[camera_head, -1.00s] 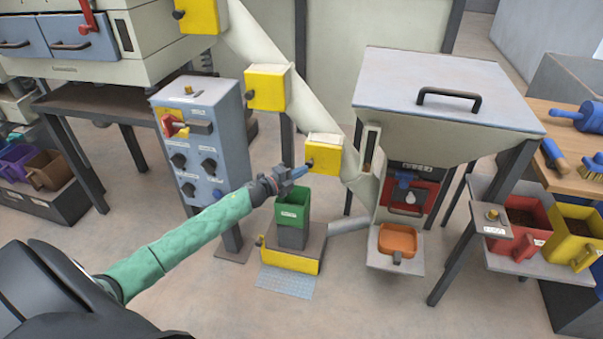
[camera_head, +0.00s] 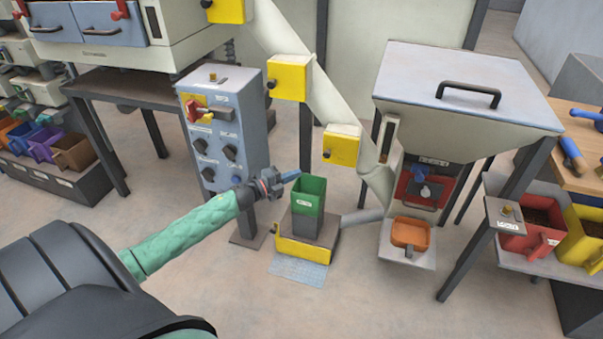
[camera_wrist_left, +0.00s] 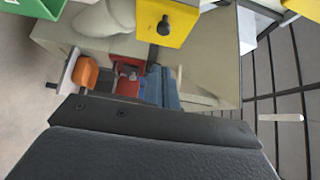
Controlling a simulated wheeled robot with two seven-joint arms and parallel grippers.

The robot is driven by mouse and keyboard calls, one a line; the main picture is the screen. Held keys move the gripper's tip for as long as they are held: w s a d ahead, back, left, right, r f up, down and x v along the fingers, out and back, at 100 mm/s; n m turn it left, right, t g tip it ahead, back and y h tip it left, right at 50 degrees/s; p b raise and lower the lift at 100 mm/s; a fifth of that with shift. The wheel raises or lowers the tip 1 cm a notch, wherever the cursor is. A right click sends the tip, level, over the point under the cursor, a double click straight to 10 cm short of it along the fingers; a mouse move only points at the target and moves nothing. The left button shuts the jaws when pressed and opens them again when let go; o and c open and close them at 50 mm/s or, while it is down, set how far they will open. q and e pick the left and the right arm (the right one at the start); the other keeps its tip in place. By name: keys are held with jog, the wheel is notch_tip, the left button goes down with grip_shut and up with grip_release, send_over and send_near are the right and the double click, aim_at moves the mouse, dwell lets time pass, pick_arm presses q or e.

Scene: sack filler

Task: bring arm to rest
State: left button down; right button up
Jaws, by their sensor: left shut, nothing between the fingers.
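My left arm, in a green sleeve, reaches in from the left in the head view. My left gripper (camera_head: 285,180) is shut and empty. In the head view it appears just left of the green bin (camera_head: 309,196), near its upper rim, and in front of the grey control panel (camera_head: 225,140). I cannot tell whether it touches the bin. My right gripper is in neither view.
The slanted chute with yellow boxes (camera_head: 341,147) runs above and behind the bin. The hopper (camera_head: 465,90) stands at the right with an orange scoop tray (camera_head: 410,233) below. A red bin (camera_head: 525,240) sits on the right shelf. Open floor lies in front.

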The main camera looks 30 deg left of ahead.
pick_arm(q)
jog(key=shift+s+a, duration=0.25)
jog(key=shift+s, duration=0.15)
